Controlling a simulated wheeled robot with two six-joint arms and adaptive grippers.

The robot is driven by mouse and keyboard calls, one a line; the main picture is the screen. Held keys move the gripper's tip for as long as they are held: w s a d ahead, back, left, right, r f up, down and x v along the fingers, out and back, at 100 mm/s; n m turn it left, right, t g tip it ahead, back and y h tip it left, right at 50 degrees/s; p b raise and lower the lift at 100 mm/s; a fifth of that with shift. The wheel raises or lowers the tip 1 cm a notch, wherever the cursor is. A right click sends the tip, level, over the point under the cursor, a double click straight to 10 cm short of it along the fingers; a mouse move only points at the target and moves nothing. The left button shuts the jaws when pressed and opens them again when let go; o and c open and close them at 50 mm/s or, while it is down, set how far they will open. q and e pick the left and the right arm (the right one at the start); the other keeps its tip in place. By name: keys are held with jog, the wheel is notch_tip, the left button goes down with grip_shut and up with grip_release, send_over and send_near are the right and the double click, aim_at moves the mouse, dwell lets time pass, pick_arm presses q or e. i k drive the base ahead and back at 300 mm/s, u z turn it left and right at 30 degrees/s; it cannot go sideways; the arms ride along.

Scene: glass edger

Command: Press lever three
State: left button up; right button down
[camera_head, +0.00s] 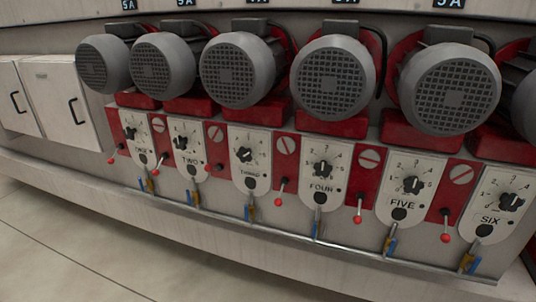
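The white panel for three (251,158) stands mid-row, with a black dial and a small label that is hard to read. It sits between the panels TWO (187,149) and FOUR (321,170). A red-tipped lever (280,193) hangs on the red plate just right of the panel. Another small lever (219,166) is on the red plate to its left; its tip is hard to make out. I cannot tell which of these is lever three. Neither of my grippers is in view.
The panels FIVE (403,195) and SIX (491,204) continue to the right with similar levers. Grey round motors (237,70) jut out above the panels. White cabinet doors (58,103) are at the far left. The tiled floor (60,245) in front looks clear.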

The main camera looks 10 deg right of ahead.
aim_at(208, 168)
jog(key=u, duration=0.05)
jog(key=i, duration=1.15)
jog(key=u, duration=0.7)
